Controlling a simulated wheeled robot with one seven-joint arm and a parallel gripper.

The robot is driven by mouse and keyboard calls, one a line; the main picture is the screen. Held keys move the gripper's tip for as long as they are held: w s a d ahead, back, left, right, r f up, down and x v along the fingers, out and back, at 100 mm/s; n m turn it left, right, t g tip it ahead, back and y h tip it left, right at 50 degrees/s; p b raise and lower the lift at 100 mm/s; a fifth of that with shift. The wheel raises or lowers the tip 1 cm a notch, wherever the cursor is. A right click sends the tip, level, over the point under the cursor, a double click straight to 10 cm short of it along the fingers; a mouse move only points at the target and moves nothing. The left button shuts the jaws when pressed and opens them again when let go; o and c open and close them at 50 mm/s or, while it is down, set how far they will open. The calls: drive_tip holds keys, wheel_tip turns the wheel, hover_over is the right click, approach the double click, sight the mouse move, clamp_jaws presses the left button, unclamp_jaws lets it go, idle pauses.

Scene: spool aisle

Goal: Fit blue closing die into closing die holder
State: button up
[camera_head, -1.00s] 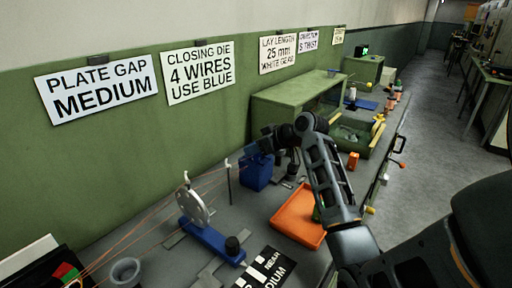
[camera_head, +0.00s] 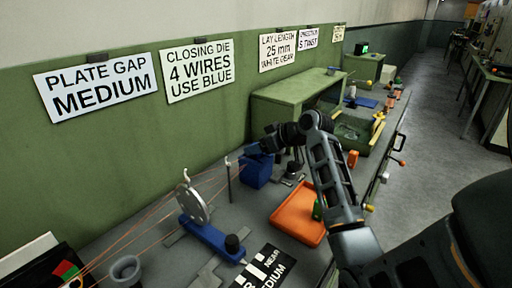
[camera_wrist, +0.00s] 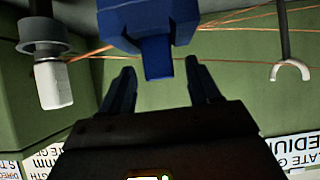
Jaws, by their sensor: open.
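A blue block (camera_head: 257,172) that looks like the closing die holder stands on the bench beside the wall. My gripper (camera_head: 256,150) is at its top in the head view. In the wrist view the blue body (camera_wrist: 150,20) fills the top, with a smaller blue stub (camera_wrist: 157,62) projecting from it. I cannot tell whether this stub is the blue closing die or part of the holder. My gripper (camera_wrist: 160,82) is open, its two dark fingers on either side of the stub's end, with gaps between. Contact between them is not visible.
A metal disc (camera_head: 194,206) on a blue base, with copper wires, stands left of the block. An orange tray (camera_head: 298,222) holding a green piece lies in front. A green shelf (camera_head: 296,90) stands behind. In the wrist view a hook (camera_wrist: 290,70) hangs at right.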

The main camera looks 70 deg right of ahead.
drive_tip(key=v, duration=1)
drive_tip(key=shift+r+b, duration=0.2)
drive_tip(key=shift+b, duration=0.25)
drive_tip(key=shift+s+a, duration=0.1)
drive_tip(key=shift+s, duration=0.05)
